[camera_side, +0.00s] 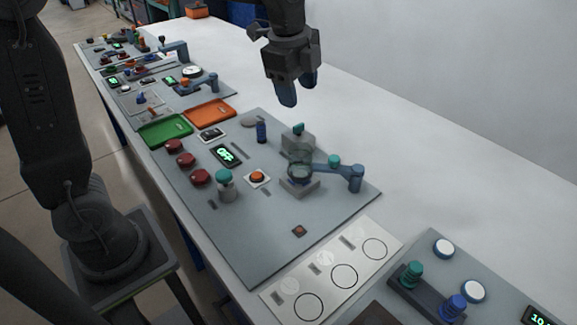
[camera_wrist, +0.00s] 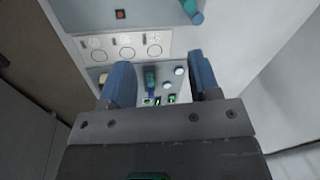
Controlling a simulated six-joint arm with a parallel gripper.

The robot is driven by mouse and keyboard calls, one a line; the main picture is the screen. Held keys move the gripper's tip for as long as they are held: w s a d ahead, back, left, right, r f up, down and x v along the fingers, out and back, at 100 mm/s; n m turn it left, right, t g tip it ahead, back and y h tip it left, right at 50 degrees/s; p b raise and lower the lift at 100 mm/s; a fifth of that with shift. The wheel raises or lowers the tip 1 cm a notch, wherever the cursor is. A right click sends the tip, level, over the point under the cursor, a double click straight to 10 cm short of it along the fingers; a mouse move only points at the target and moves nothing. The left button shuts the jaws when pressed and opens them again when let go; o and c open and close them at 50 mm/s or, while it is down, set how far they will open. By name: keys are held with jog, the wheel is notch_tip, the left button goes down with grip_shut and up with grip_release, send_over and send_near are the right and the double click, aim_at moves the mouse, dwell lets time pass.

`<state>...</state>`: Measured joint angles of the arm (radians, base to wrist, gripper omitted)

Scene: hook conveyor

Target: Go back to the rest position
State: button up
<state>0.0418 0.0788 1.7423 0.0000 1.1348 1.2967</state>
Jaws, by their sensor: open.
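My gripper (camera_side: 298,92) hangs in the air above the far side of the grey work panel (camera_side: 268,270) in the side view. Its blue fingers are apart with nothing between them. In the wrist view my gripper (camera_wrist: 162,85) also shows both blue fingers spread wide, with the table stations far below.
A green tray (camera_side: 165,131) and an orange tray (camera_side: 209,111) lie on the panel's far left. Red buttons and a lit OFF display (camera_side: 226,155) sit nearby. A white plate with circles (camera_side: 333,272) lies in front. The white table (camera_side: 400,150) right of the panel is clear.

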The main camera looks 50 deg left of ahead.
jog(key=s+a+f+n+t, duration=0.1)
jog(key=s+f+n+t, duration=0.1)
jog(key=s+n, duration=1.3)
jog(key=s+t, duration=0.1)
jog(key=s, duration=0.3)
jog(key=shift+s+a+f, duration=0.2)
jog(key=shift+s+a, duration=0.1)
jog(key=shift+s, duration=0.05)
dwell(1.2)
